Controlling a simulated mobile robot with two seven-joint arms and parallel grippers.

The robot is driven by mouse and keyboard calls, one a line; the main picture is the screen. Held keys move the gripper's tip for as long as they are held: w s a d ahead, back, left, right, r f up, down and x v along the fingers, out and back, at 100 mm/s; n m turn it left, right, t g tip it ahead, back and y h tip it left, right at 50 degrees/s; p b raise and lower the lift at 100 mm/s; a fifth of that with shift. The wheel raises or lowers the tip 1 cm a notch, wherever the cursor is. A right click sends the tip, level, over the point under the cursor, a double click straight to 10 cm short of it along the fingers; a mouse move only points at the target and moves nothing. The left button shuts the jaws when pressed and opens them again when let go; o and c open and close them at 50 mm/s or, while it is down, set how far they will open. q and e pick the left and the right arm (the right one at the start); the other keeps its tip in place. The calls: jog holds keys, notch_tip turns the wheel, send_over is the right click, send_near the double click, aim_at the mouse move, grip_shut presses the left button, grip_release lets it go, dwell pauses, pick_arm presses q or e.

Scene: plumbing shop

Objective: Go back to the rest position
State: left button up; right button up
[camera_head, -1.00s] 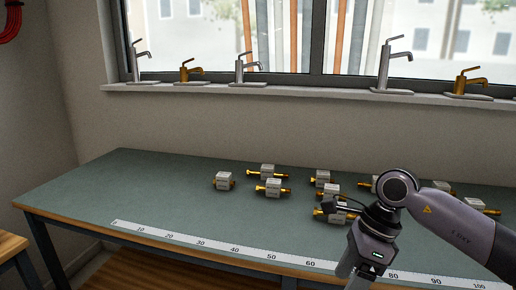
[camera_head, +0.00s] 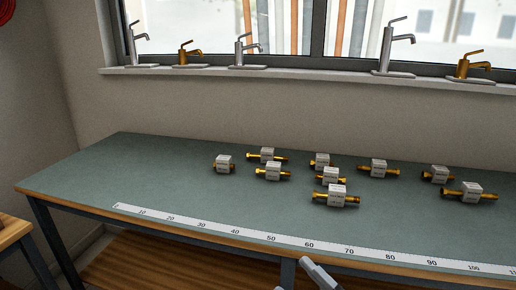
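Of my grippers, only a small grey piece of mine shows at the bottom edge of the head view, in front of the table. No fingertips can be made out there, so neither gripper can be seen. The task names no object to handle. On the green-topped table (camera_head: 120,172) stand several white-and-brass fittings, among them one at the left (camera_head: 223,164), one at the front (camera_head: 337,196) and one at the far right (camera_head: 470,192). No gripper is near or touching them.
A white measuring strip (camera_head: 250,233) runs along the table's front edge. The left part of the tabletop is clear. Several chrome and brass taps stand on the windowsill (camera_head: 300,76) behind. A wooden shelf (camera_head: 150,268) is under the table, and another wooden surface (camera_head: 12,230) is at far left.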

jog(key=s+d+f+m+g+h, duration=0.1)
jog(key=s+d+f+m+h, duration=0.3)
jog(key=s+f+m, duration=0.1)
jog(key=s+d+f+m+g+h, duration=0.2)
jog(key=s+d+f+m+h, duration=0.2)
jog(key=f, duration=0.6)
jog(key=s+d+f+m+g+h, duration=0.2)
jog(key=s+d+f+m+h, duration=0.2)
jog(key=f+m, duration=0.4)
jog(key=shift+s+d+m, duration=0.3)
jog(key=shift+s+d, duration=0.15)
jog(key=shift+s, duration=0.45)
